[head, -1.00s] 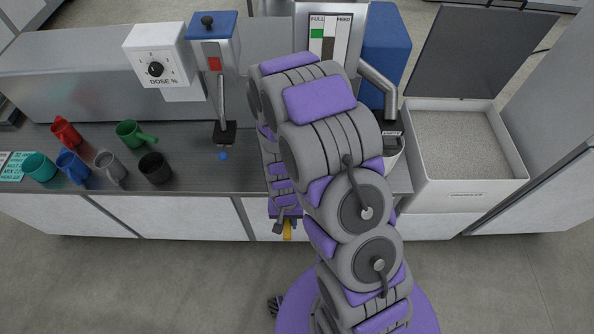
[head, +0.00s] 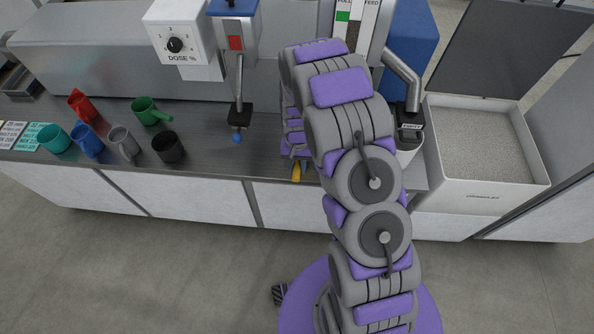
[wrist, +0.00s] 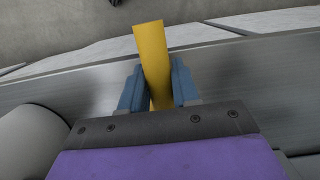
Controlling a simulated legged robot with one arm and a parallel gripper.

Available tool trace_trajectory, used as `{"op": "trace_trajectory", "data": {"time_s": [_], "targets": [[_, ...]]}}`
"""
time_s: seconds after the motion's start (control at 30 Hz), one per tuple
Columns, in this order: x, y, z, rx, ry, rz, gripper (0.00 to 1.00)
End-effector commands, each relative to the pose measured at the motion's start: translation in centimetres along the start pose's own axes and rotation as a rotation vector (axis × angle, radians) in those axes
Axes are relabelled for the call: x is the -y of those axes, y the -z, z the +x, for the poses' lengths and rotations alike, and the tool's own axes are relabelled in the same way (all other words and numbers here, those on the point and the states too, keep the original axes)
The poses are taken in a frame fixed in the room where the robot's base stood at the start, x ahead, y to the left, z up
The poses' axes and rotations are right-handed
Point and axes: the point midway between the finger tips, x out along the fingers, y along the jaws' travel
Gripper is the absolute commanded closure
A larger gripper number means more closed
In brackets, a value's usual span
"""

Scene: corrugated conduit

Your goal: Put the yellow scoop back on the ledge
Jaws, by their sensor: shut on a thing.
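The yellow scoop (head: 296,173) is in my gripper, and only a small part of it shows in the head view, against the front edge of the grey metal counter (head: 215,155). In the wrist view a flat yellow length of the scoop (wrist: 152,55) sticks out between the two blue fingers of my gripper (wrist: 157,85). The fingers are shut on it. The rest of the scoop is hidden. I cannot tell whether the scoop touches the counter. My arm covers much of the gripper in the head view.
Several coloured cups, among them a black one (head: 168,147) and a green one (head: 147,110), stand on the counter's left. A dosing post (head: 239,95) with a blue knob stands left of my gripper. A white bin of granules (head: 485,150) stands right. Counter between black cup and post is clear.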

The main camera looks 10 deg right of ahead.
Motion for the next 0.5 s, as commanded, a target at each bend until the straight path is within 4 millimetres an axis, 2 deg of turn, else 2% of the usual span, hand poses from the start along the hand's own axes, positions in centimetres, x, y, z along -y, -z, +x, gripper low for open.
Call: {"op": "trace_trajectory", "data": {"time_s": [0.3,0.5], "targets": [[0.1,0.5,3.4,0.002,-0.001,0.0,1.0],[0.1,0.5,3.3,-0.001,-0.001,0.0,1.0]]}}
